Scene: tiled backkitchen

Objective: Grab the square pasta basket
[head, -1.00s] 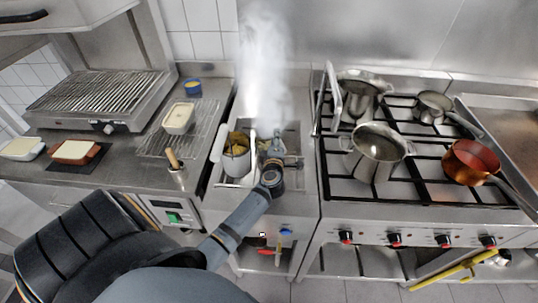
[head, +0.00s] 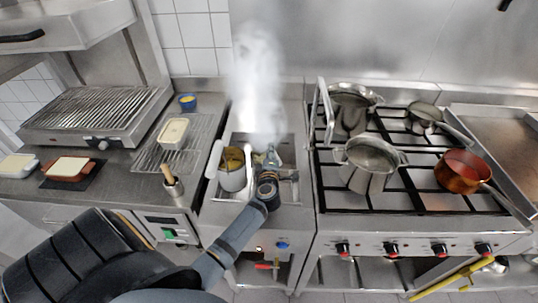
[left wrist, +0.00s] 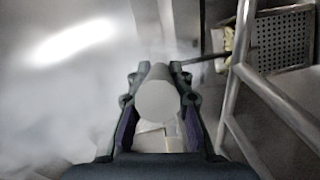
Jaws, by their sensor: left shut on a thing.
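My left gripper (head: 270,160) reaches into the steaming pasta cooker (head: 216,214) in the head view. In the left wrist view, its fingers (left wrist: 158,82) are shut around a thick pale grey cylindrical handle, seen end-on (left wrist: 158,102). It appears to be the square pasta basket's handle; the basket body is mostly hidden by my gripper and the steam. A perforated metal wall (left wrist: 282,40) shows at the upper right of the wrist view; I cannot tell whether it belongs to that basket. My right gripper is not in view.
The stove to the right holds several pans, including a steel pot (head: 370,158) and copper pan (head: 462,170). A wire rack (head: 150,160) with a white dish (head: 173,132) lies left.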

